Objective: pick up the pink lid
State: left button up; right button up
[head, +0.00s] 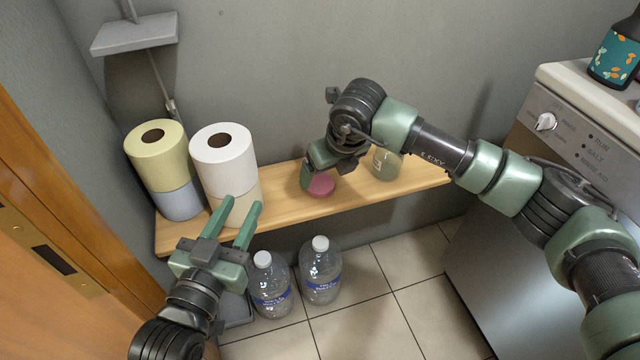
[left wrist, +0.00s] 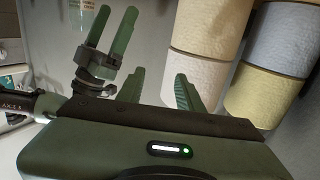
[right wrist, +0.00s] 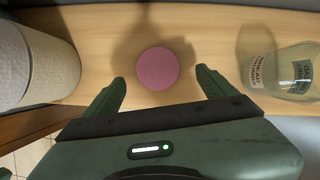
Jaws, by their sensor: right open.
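The pink lid (head: 321,185) is a round flat disc lying on the wooden shelf, between the paper rolls and a glass jar. It also shows in the right wrist view (right wrist: 158,68), just beyond the gap between the fingers. My right gripper (head: 308,182) is open and empty, above the shelf at the lid; in the right wrist view its two fingers (right wrist: 160,88) stand apart on either side of the lid's near edge. My left gripper (head: 241,213) is open and empty in front of the paper rolls; its fingers (left wrist: 158,88) are apart in the left wrist view.
A glass jar (head: 387,163) stands right of the lid on the shelf (head: 420,178). A white roll (head: 223,160) and a yellow roll (head: 158,158), each on another roll, stand at left. Two water bottles (head: 320,272) (head: 270,285) stand on the floor. A dishwasher (head: 530,220) is at right.

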aim_at(320, 183)
jog(key=b+x, duration=0.1)
jog(key=x, duration=0.2)
jog(key=shift+a+f, duration=0.15)
jog(key=shift+a, duration=0.05)
jog(key=shift+w+f, duration=0.15)
jog(key=shift+f, duration=0.15)
jog(key=c, duration=1.4)
pick_arm(q)
jog(key=r+t, duration=0.2)
jog(key=r, duration=0.1)
jog(key=r+t+h, duration=0.1)
jog(key=r, duration=0.1)
jog(key=shift+s+d+r, duration=0.15)
jog(key=shift+d+r, duration=0.05)
jog(key=shift+d, duration=0.15)
pick_arm(e)
jog(key=shift+r, duration=0.2)
